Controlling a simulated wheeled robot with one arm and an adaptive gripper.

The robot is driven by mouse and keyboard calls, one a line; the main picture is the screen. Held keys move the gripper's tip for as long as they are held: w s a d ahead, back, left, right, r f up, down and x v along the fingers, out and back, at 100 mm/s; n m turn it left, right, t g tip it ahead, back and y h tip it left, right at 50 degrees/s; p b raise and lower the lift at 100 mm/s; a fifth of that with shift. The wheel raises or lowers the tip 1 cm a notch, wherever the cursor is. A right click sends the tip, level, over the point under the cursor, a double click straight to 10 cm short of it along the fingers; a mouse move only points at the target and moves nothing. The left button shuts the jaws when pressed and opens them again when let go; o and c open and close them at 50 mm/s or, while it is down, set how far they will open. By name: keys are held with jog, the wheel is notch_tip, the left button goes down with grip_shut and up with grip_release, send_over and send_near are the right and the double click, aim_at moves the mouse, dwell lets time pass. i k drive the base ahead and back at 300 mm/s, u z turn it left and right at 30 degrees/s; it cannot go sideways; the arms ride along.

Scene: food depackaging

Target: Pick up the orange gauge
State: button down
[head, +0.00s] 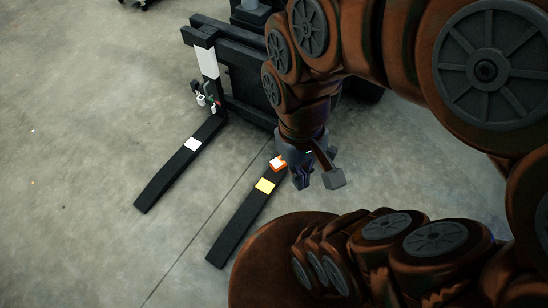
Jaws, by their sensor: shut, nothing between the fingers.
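The orange gauge (278,164) is a small orange object with a white face. It lies on the right black fork (238,223) of a forklift, near the fork's inner end. My gripper (301,180) points down just to the right of the gauge and looks very close to it in the head view. Whether they touch cannot be told. The gripper is shut with nothing held. The gauge's right edge is close to my gripper's body and may be partly hidden.
Concrete floor around the forks is clear.

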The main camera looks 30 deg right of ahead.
aim_at(276, 164)
jog(key=z, duration=0.05)
jog(key=k, duration=1.05)
jog(key=u, duration=0.1)
jog(key=i, duration=0.65)
jog(key=u, duration=0.4)
